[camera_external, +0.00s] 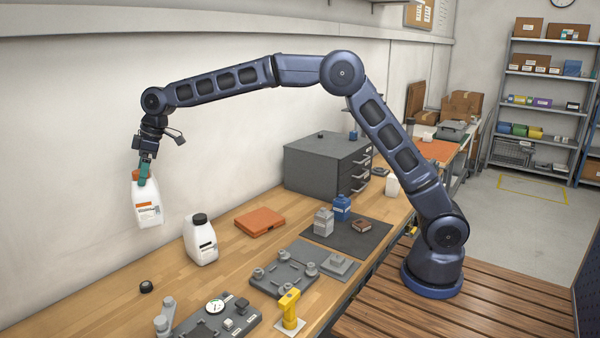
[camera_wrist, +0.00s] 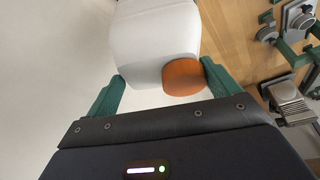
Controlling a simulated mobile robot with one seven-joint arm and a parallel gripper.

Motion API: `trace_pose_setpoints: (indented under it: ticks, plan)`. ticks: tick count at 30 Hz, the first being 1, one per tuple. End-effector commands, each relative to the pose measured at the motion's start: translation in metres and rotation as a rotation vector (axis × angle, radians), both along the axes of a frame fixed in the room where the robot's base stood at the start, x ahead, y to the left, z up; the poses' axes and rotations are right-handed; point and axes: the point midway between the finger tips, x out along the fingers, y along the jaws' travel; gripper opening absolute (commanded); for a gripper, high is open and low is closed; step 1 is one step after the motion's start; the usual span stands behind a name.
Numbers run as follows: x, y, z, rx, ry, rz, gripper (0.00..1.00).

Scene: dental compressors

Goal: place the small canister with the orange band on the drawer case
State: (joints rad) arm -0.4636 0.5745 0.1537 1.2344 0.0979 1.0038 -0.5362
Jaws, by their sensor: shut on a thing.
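A white canister (camera_external: 147,203) with an orange band on its label and an orange cap hangs from my gripper (camera_external: 146,172), above the far-left part of the bench and clear of it. In the wrist view its white body (camera_wrist: 155,40) and orange cap (camera_wrist: 183,77) sit between the green fingers of my gripper (camera_wrist: 163,88), which is shut on it. The right finger is close to the cap; the exact contact on the left is unclear. The grey drawer case (camera_external: 312,168) stands against the wall, well to the right of the canister.
A white bottle with a black cap (camera_external: 201,240) stands near the held canister. An orange flat case (camera_external: 260,222) lies before the drawer case. Grey and blue containers (camera_external: 342,208) stand on a dark mat (camera_external: 350,240). Fixtures and a yellow part (camera_external: 289,308) fill the front.

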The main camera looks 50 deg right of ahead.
Motion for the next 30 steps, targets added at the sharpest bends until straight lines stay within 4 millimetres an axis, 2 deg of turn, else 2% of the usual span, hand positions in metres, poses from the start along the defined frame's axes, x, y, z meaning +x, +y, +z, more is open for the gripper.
trace_pose_setpoints:
  ticks: [1, 3, 14, 21, 30]
  plan:
    - [0.005, -0.024, 0.000, -0.001, -0.001, -0.048, 0.42]
    - [0.012, -0.055, -0.001, -0.001, -0.003, -0.112, 0.42]
    - [0.024, -0.212, -0.008, -0.002, -0.006, -0.430, 0.42]
    - [0.017, -0.317, -0.011, 0.004, -0.010, -0.631, 0.42]
    - [-0.005, -0.448, -0.006, 0.011, -0.011, -0.853, 0.42]
